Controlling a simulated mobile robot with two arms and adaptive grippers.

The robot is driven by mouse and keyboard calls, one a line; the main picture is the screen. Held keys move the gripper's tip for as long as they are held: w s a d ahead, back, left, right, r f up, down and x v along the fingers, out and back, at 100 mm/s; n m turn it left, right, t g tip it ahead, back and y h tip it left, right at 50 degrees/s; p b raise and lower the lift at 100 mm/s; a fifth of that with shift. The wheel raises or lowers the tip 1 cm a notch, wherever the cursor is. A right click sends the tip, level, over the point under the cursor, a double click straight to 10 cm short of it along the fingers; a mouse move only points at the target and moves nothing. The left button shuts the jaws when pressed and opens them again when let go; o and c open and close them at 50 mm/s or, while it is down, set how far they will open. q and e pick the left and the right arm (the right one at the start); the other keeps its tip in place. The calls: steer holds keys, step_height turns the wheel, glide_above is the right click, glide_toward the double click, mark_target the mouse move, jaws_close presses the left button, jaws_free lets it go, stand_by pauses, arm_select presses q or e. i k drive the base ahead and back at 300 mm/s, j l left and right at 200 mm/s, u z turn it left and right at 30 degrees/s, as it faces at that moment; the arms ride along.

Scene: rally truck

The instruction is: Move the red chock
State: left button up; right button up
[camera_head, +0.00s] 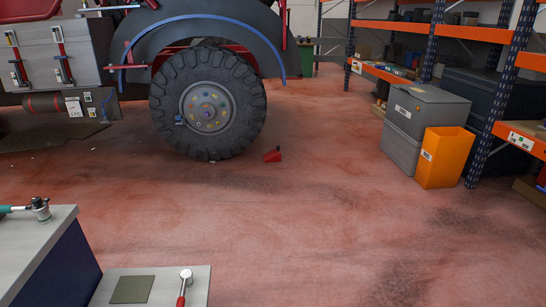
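The red chock (273,156) is a small wedge on the reddish floor, just right of the foot of the truck's large black wheel (208,103). A small gap of floor seems to show between the chock and the tyre. Neither of my grippers shows in the head view.
A grey bench (150,272) with a red-handled tool (184,284) stands at the front left, beside a taller cabinet (45,245). Grey boxes (428,112), an orange bin (443,158) and shelving (480,100) line the right. The middle floor is clear.

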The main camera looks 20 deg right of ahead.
mark_target(274, 155)
steer(key=l+z, duration=0.15)
steer(key=z, duration=0.25)
steer(key=l+z, duration=0.2)
steer(key=z, duration=0.2)
steer(key=l+z, duration=0.15)
steer(key=z, duration=0.25)
steer(key=i+l+z, duration=0.1)
steer(key=i+l, duration=0.25)
steer(key=l, duration=0.25)
steer(key=i+l+z, duration=0.1)
steer(key=i+l, duration=0.25)
steer(key=l, duration=0.2)
steer(key=i+l+z, duration=0.1)
steer(key=i+l, duration=0.3)
steer(key=l, duration=0.15)
steer(key=i+j+u, duration=0.1)
steer(key=i+u, duration=0.3)
steer(key=i, duration=0.4)
steer(key=i+l+u, duration=0.15)
steer(key=i+u, duration=0.3)
steer(key=i, duration=2.15)
steer(key=i+l, duration=0.1)
steer(key=i, duration=1.65)
steer(key=j+u, duration=0.05)
